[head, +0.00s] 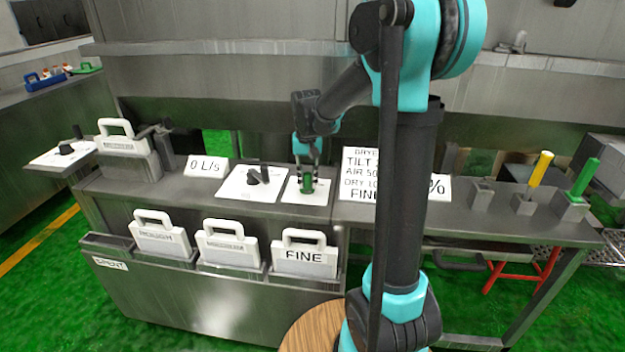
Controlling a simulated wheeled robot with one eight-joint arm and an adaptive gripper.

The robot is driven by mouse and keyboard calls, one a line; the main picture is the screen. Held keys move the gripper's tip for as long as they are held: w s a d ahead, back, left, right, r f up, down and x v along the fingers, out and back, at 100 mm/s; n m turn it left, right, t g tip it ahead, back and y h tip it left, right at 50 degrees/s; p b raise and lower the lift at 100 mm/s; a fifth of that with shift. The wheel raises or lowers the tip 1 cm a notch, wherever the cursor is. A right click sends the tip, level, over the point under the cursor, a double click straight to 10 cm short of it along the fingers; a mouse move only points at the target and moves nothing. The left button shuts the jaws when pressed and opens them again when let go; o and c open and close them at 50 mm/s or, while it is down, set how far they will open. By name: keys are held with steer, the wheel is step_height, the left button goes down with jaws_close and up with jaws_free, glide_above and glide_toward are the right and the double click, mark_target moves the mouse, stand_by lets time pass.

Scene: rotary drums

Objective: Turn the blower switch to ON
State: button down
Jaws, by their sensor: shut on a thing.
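A white switch plate (291,197) lies on the steel counter. My gripper (307,188) points down over this plate and is shut on a small green switch (307,184). The fingers cover part of the green switch, so its exact turn angle and any ON or OFF marks cannot be read. Left of it is a larger white plate (235,185) with a black knob (258,176). A white display (206,167) behind reads "0 L/s".
A white sign (360,165) stands right of the switch, partly hidden by my arm. White handled cassettes, one marked FINE (304,260), stand along the front. Yellow (541,168) and green (584,178) handles stand at the right. A wooden round top (305,330) is in front.

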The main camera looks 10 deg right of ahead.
steer(key=m, duration=0.1)
steer(key=a+m, duration=0.1)
steer(key=shift+w+a+m, duration=0.2)
steer(key=shift+a+m, duration=0.1)
steer(key=shift+m, duration=0.1)
steer(key=m, duration=0.1)
steer(key=a+m, duration=0.1)
steer(key=shift+w+a+m, duration=0.1)
steer(key=shift+w+m, duration=0.25)
steer(key=shift+m, duration=0.05)
steer(key=m, duration=0.1)
steer(key=w+a+m, duration=0.1)
steer(key=m, duration=0.1)
steer(key=shift+a, duration=0.1)
steer(key=shift+w+a+m, duration=0.35)
steer(key=shift+w+m, duration=0.25)
steer(key=shift+m, duration=0.7)
steer(key=c, duration=1.3)
jaws_free()
steer(key=shift+r, duration=0.15)
step_height(320, 180, up, 12)
